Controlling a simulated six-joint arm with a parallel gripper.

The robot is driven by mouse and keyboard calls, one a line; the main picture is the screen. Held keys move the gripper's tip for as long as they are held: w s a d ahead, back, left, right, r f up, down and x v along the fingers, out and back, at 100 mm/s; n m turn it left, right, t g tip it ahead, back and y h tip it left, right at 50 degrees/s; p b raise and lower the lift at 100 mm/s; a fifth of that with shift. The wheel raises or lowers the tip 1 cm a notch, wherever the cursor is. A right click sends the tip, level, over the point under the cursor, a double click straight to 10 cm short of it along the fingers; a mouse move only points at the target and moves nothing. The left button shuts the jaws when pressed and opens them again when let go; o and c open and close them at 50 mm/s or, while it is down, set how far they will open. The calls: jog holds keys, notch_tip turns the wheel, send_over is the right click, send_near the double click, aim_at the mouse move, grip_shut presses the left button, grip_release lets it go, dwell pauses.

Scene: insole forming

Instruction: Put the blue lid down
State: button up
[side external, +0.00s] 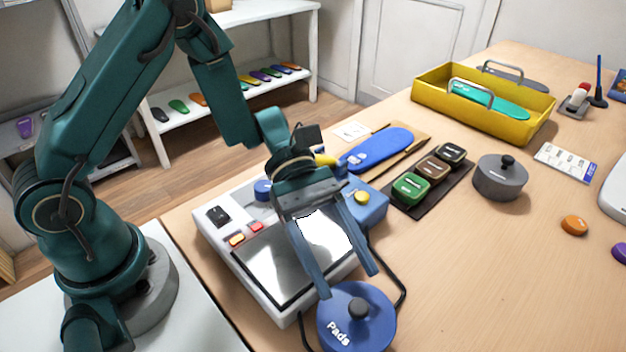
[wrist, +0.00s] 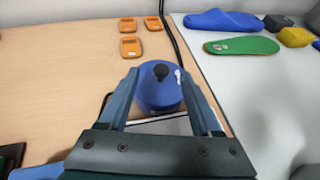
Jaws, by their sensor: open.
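The blue lid (side external: 340,318), round with a dark knob and the word "Pads", is at the bottom of the side view, on the table in front of the white machine. It also shows in the wrist view (wrist: 152,97), between and beyond my fingers. I cannot tell whether it lies on a container or straight on the table. My gripper (side external: 350,285) is open, fingers pointing down toward the lid's far edge. In the wrist view my gripper (wrist: 158,73) has its fingertips apart on either side of the knob, with nothing visibly held.
The white machine (side external: 283,312) with a shiny plate stands behind the lid; a black cable runs beside it. A dark tray (side external: 432,200) holds small containers. A grey lidded pot (side external: 500,182) and a yellow carrier (side external: 470,118) stand farther back. Table right of the lid is clear.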

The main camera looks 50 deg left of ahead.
aim_at(357, 303)
jog(key=shift+x, duration=2.6)
jog(key=shift+s+f, duration=0.15)
grip_shut()
